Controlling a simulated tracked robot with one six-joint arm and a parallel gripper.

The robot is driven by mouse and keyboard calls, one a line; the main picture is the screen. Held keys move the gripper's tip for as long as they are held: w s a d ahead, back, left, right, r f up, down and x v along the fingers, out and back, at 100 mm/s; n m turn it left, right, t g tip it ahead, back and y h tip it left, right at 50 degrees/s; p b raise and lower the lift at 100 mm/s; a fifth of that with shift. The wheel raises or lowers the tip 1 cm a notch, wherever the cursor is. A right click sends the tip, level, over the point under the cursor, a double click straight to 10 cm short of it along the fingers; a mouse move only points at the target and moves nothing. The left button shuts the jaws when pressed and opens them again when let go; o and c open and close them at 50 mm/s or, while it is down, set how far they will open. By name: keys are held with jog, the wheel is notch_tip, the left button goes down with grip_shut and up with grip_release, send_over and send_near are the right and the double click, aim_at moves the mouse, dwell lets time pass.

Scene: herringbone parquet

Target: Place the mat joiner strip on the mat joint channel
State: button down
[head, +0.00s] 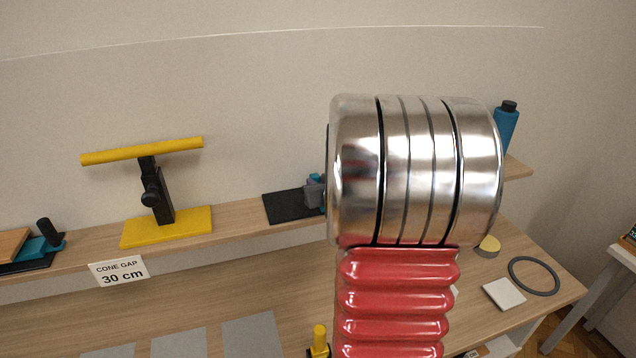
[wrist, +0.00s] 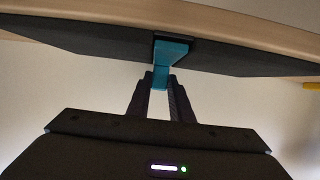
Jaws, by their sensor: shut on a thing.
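In the wrist view, my gripper (wrist: 161,84) is shut on a teal piece, which I take for the mat joiner strip (wrist: 170,52). The strip's far end meets a dark slot, apparently the mat joint channel (wrist: 190,40), in the edge of a black mat (wrist: 105,38). I cannot tell whether the strip is seated there or only touches it. In the head view, the black mat (head: 284,207) lies on the shelf, with my gripper (head: 314,192) and bits of teal at its right end. My arm hides the rest.
A yellow stand with a crossbar (head: 166,228) is left on the shelf, behind a "CONE GAP 30 cm" sign (head: 119,271). A teal bottle (head: 506,132) stands at right. A dark ring (head: 534,276) and a white square (head: 504,294) lie on the lower table.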

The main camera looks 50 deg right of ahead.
jog(key=shift+f, duration=0.1)
jog(key=c, duration=1.5)
grip_release()
jog(key=shift+o, duration=0.2)
jog(key=shift+o, duration=1.4)
jog(key=shift+r, duration=4.95)
